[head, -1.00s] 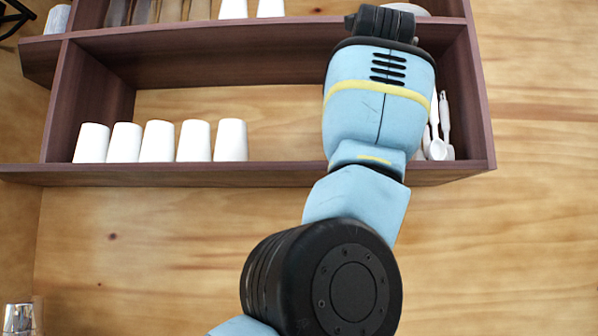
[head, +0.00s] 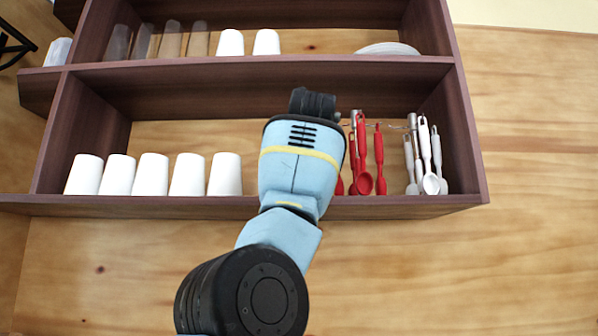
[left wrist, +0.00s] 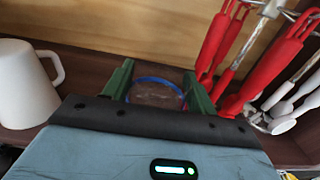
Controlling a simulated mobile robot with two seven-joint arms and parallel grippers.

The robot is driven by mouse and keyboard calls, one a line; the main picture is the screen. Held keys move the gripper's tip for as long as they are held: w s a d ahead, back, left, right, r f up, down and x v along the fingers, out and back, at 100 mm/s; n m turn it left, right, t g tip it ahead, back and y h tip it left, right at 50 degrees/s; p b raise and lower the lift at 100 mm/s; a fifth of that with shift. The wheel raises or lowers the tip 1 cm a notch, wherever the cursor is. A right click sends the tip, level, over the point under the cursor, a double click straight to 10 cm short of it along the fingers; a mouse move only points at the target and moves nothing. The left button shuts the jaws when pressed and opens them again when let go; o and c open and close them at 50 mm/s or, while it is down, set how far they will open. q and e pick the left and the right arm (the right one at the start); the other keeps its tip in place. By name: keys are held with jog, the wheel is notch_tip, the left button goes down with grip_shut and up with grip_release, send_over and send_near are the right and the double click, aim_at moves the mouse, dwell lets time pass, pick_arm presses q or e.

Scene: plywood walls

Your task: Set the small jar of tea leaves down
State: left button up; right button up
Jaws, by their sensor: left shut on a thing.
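The small jar (left wrist: 155,93) shows in the left wrist view as a see-through, brownish round thing with a blue rim. My left gripper (left wrist: 157,76) is shut on it, with one green finger on each side. The jar is in the lower compartment of the dark wooden shelf (head: 365,207), close over the shelf board. I cannot tell whether it touches the board. In the head view my own forearm hides the jar and the gripper fingers. My right gripper is in neither view.
Several white cups (head: 152,175) stand left of my arm; a white mug (left wrist: 25,85) is left of the gripper. Red utensils (head: 365,183) and white spoons (head: 431,183) hang close on the right. The upper compartment holds clear glasses (head: 170,40), two white cups and plates (head: 388,48).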

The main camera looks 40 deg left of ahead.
pick_arm(q)
jog(key=shift+w+a, duration=0.15)
jog(key=shift+a, duration=0.7)
jog(key=shift+w+a, duration=0.1)
jog(key=shift+a, duration=0.7)
jog(key=shift+f, duration=0.15)
jog(key=shift+w+f, duration=0.1)
jog(key=shift+f, duration=1.55)
jog(key=shift+f, duration=0.1)
jog(key=o, duration=1.2)
jog(key=shift+c, duration=0.2)
jog(key=v, duration=1.2)
jog(key=shift+b, duration=0.3)
